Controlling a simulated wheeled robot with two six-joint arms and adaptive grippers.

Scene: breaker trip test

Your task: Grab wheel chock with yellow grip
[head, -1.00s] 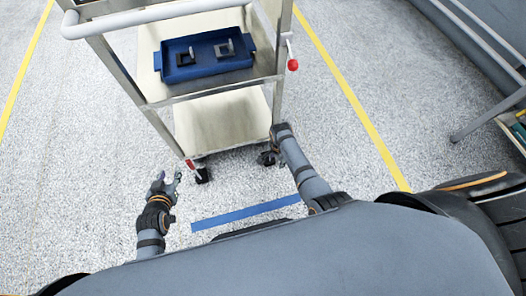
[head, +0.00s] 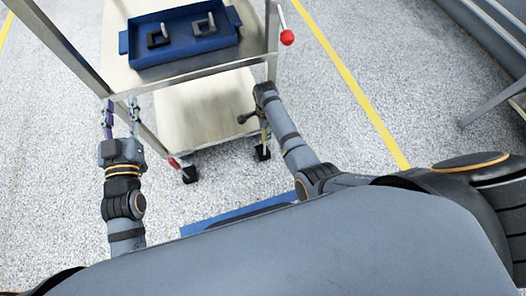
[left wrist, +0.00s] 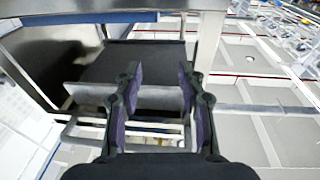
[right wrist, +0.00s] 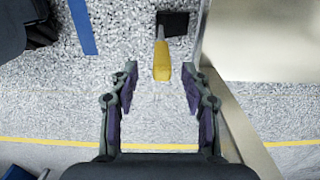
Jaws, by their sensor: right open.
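The wheel chock shows in the right wrist view as a yellow grip (right wrist: 162,62) on a dark block (right wrist: 173,23). In the head view a small yellow piece (head: 264,132) shows just below my right gripper (head: 257,116), above a dark block or caster by the cart's right side. My right gripper, also in its wrist view (right wrist: 159,72), is open, with the end of the yellow grip appearing between its fingertips; I cannot tell whether they touch. My left gripper (head: 121,112) is open at the cart's left side; its wrist view (left wrist: 158,80) shows nothing held.
The cart's lower shelf (head: 200,105) and metal frame stand close to both grippers. A blue tray (head: 130,58) with two dark fixtures sits on the upper shelf. A red knob (head: 287,37) is at the right.

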